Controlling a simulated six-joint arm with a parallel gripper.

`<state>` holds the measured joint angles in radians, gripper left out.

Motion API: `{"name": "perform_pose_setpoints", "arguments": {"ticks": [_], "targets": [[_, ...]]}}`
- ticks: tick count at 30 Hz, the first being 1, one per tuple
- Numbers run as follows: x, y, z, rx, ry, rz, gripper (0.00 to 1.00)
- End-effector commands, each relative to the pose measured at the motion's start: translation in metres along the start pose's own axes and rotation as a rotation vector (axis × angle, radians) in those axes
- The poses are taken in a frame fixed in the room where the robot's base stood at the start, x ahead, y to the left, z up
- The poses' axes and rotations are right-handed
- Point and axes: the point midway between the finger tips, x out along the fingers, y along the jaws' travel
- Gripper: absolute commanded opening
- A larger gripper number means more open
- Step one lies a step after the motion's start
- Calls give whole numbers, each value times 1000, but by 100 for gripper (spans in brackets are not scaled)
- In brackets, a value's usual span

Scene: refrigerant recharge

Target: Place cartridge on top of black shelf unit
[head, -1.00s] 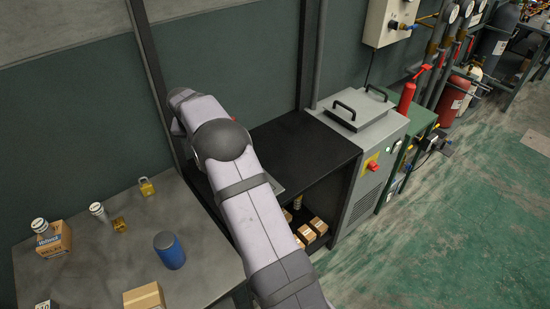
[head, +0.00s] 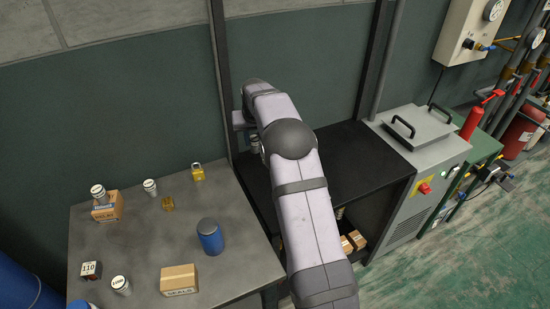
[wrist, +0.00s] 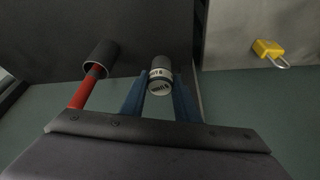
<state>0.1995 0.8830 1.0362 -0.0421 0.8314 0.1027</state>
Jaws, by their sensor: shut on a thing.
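The cartridge (wrist: 160,79), a small white cylinder with dark bands and lettering, is between the two blue fingers of my gripper (wrist: 160,98) in the wrist view. My gripper is shut on it. In the head view the cartridge (head: 254,143) shows only partly beside my arm, over the back left part of the black shelf unit (head: 360,165). My arm covers part of the shelf top. I cannot tell whether the cartridge touches the shelf top.
A dark cylinder with a red rod (wrist: 90,80) is beside my gripper. Left of the shelf, a grey table (head: 130,250) holds a yellow padlock (head: 198,172), a blue container (head: 210,237), boxes and white cylinders. The shelf's dark post (head: 221,80) stands close to my gripper.

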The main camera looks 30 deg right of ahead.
Motion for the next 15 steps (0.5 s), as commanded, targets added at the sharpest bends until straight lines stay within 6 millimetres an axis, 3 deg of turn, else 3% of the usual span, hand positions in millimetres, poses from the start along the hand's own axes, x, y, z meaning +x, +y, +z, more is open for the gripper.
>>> {"name": "perform_pose_setpoints", "arguments": {"ticks": [9, 15], "targets": [[40, 0, 17, 0, -2, 1, 4], [46, 0, 19, 0, 1, 0, 4]]}}
